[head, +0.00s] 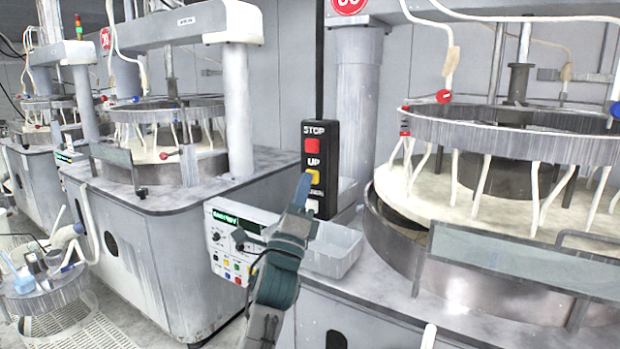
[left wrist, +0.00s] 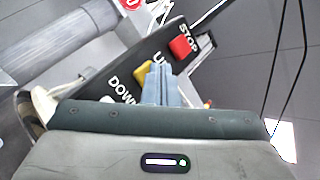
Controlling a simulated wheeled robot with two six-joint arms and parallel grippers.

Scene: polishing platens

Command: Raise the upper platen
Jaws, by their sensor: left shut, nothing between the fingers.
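A black hanging control box (head: 320,165) carries a red STOP button (head: 313,146) on top, a yellow UP button (head: 314,176) in the middle and a pale DOWN button below. My left gripper (head: 303,187) is shut and empty, its tips at the left edge of the yellow button. In the left wrist view the closed fingers (left wrist: 163,85) overlap the box beside the yellow button (left wrist: 143,72); I cannot tell whether they touch it. The upper platen (head: 515,130) of the right machine is a ring above the pale lower platen (head: 470,205). My right gripper is not in view.
A clear plastic bin (head: 334,249) stands just below the box on the machine's ledge. A control panel (head: 236,240) with a green display is left of my gripper. Another polishing machine (head: 170,200) stands at left. A glass guard (head: 520,262) fronts the right machine.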

